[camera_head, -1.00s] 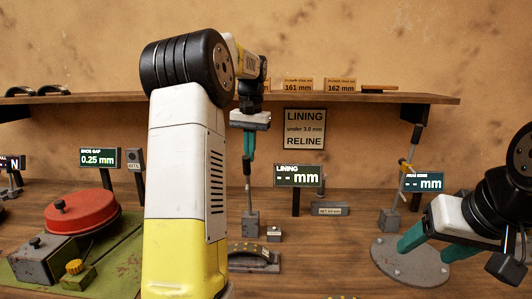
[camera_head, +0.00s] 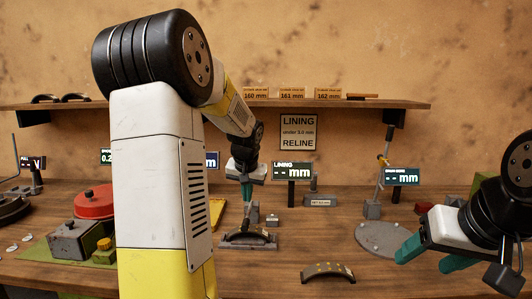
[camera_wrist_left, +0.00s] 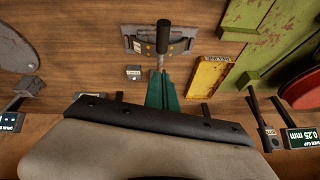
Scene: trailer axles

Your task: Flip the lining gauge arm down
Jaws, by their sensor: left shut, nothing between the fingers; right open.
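The lining gauge stands left of its display (camera_head: 292,170), which reads "-- mm". The gauge's base (camera_head: 253,215) is partly hidden in the head view. In the left wrist view its arm ends in a black handle (camera_wrist_left: 163,36), which overlaps the brake shoe in its holder (camera_wrist_left: 143,44); its exact tilt I cannot tell. The shoe also shows in the head view (camera_head: 248,236). My left gripper (camera_head: 247,198) is shut and empty, low at the gauge; its green fingers (camera_wrist_left: 161,88) sit close behind the arm, contact unclear. My right gripper (camera_head: 428,258) is open and empty at the right.
A small block (camera_wrist_left: 133,73) stands beside the gauge. A loose shoe (camera_head: 328,272) lies near the front. A round grey plate (camera_head: 390,240) is left of my right gripper. A red drum (camera_head: 94,203) and yellow tray (camera_wrist_left: 208,76) are on the left. A shelf (camera_head: 400,103) runs behind.

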